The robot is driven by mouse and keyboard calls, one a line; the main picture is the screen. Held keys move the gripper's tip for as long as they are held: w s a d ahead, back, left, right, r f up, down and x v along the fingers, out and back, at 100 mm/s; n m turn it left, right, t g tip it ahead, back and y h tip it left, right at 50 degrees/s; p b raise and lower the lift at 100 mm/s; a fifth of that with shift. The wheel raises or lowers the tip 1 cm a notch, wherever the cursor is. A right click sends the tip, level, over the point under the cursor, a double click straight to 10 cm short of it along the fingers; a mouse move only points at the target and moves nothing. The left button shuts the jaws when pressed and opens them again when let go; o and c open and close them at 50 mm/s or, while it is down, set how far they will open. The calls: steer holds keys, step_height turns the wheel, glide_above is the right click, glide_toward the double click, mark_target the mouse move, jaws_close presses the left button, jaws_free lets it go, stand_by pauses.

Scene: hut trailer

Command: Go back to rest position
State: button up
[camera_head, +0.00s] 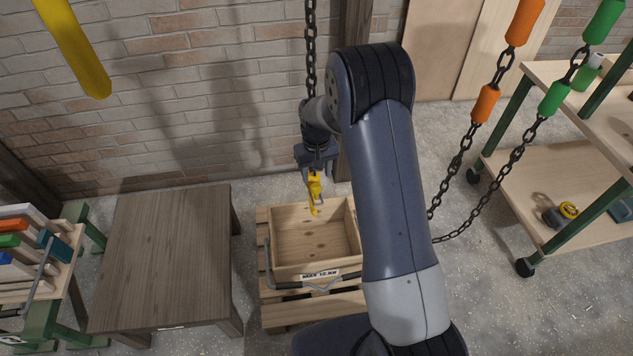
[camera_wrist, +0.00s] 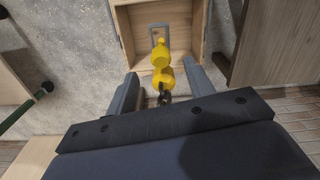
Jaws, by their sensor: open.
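My gripper (camera_head: 317,163) is at the end of my arm, above the wooden crate. In the wrist view its two fingers (camera_wrist: 162,74) are spread apart. A yellow hook (camera_head: 314,188) hangs below my gripper in the head view. In the wrist view the yellow hook (camera_wrist: 161,57) and a dark chain link lie between the fingers, with gaps visible on both sides. My arm is stretched forward and bent at the elbow, away from my body.
An open wooden crate (camera_head: 306,270) with metal handles stands on a pallet (camera_head: 283,317) below the hook. A dark chain (camera_head: 311,45) hangs above. A wooden table (camera_head: 165,255) is left. Orange and green chains (camera_head: 487,103) hang at right, before a wheeled shelf (camera_head: 540,175).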

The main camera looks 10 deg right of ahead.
mark_target(317, 190)
steer(key=shift+r, duration=0.45)
steer(key=shift+f, duration=0.1)
step_height(317, 190, down, 11)
steer(key=shift+s+r+p, duration=0.15)
steer(key=shift+p, duration=0.6)
steer(key=shift+r, duration=0.1)
